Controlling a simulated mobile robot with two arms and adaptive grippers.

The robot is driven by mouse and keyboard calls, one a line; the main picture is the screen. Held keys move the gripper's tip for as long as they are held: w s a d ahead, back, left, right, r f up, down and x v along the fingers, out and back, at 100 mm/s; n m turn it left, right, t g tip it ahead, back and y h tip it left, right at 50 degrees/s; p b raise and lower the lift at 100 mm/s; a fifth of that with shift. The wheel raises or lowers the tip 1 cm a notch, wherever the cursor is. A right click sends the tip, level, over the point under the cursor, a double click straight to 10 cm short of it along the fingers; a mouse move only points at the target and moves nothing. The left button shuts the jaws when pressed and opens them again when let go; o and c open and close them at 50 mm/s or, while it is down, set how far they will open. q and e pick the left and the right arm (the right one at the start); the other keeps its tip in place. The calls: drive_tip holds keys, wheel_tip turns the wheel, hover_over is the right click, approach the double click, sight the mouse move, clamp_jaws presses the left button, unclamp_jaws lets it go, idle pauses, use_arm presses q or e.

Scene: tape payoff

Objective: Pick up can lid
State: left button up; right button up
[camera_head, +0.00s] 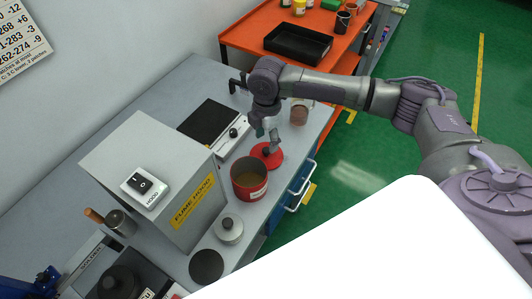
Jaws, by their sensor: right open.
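The can lid (262,160) is a red disc lying flat on the grey bench, just behind the open can. The red can (249,181) stands upright, with brownish contents showing inside. My right gripper (272,146) is open and points down over the lid. My left gripper is not in view.
A grey fume hood box (150,170) stands left of the can. A dark-topped plate device (208,122), a small brownish jar (299,113), a lidded silver pot (229,229) and a black disc (206,266) are nearby. An orange table (245,38) carries a black tray (298,44).

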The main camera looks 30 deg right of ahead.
sight(266, 150)
drive_tip(key=shift+s+f+p, duration=0.1)
drive_tip(key=shift+f+p, duration=0.3)
drive_tip(key=shift+f, duration=0.25)
wheel_tip(266, 150, down, 4)
drive_tip(key=shift+a+r+p, duration=0.1)
drive_tip(key=shift+r+p, duration=0.15)
drive_tip(key=shift+p, duration=0.2)
drive_tip(key=shift+f, duration=0.25)
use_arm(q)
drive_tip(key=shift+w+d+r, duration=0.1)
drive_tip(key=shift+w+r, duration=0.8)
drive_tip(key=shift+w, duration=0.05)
use_arm(e)
clamp_jaws()
